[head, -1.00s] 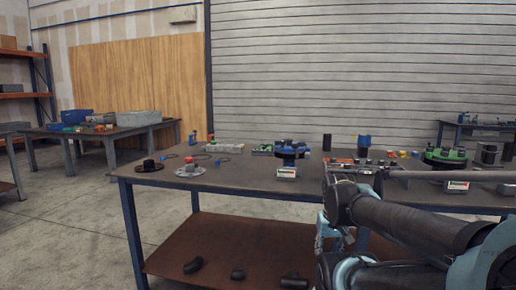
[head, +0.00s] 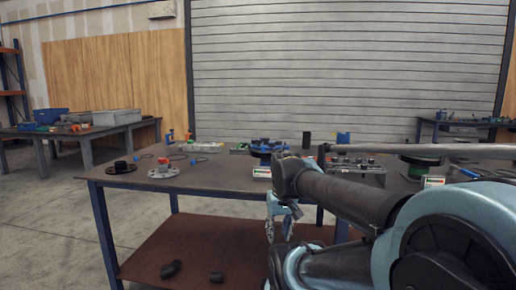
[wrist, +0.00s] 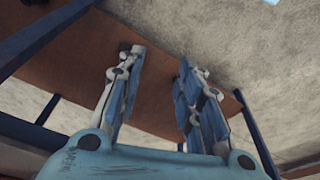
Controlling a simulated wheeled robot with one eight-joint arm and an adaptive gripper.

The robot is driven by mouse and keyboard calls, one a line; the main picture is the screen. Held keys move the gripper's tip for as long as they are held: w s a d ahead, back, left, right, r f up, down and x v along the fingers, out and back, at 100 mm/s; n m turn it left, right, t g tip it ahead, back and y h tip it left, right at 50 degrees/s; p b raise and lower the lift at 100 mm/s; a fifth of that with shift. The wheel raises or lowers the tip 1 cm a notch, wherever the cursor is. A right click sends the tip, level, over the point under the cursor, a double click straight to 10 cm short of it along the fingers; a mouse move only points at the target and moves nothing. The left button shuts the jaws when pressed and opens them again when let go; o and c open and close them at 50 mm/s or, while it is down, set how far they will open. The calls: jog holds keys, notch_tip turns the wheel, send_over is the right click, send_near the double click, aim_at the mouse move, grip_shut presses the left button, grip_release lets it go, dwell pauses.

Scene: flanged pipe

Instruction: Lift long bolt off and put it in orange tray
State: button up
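My gripper (wrist: 160,62) is open and empty in the wrist view, its two fingers apart and the brown lower shelf and concrete floor beyond them. In the head view it (head: 281,222) hangs low in front of the table's front edge, below the tabletop. A blue flanged piece (head: 268,146) with dark bolts on top stands on the table, and a green flanged piece (head: 420,160) is partly hidden behind my arm. I cannot make out which bolt is the long one. I cannot pick out an orange tray; my arm covers part of the table.
The dark table (head: 215,178) carries a black flange (head: 120,168), a grey flange (head: 163,172) and a rack of dark parts (head: 352,164). Pipe elbows (head: 170,268) lie on the lower shelf (head: 200,248). Floor is clear at the left. A second table (head: 95,131) holds bins.

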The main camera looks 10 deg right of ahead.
jog(key=w+r+n+y, duration=0.2)
jog(key=w+r+n, duration=0.2)
jog(key=w+r, duration=1.65)
jog(key=n+y, duration=0.1)
jog(key=n, duration=0.4)
send_near(259, 140)
jog(key=f, duration=0.1)
jog(key=w+f, duration=0.1)
jog(key=f, duration=0.1)
jog(key=shift+w+a+t, duration=0.25)
jog(key=shift+w+t, duration=0.1)
jog(key=shift+t, duration=0.05)
jog(key=shift+s+x, duration=0.15)
jog(key=shift+x, duration=1.35)
jog(key=shift+s+x, duration=0.1)
jog(key=shift+x, duration=1.35)
jog(key=shift+f, duration=0.1)
jog(key=shift+c, duration=0.5)
grip_shut()
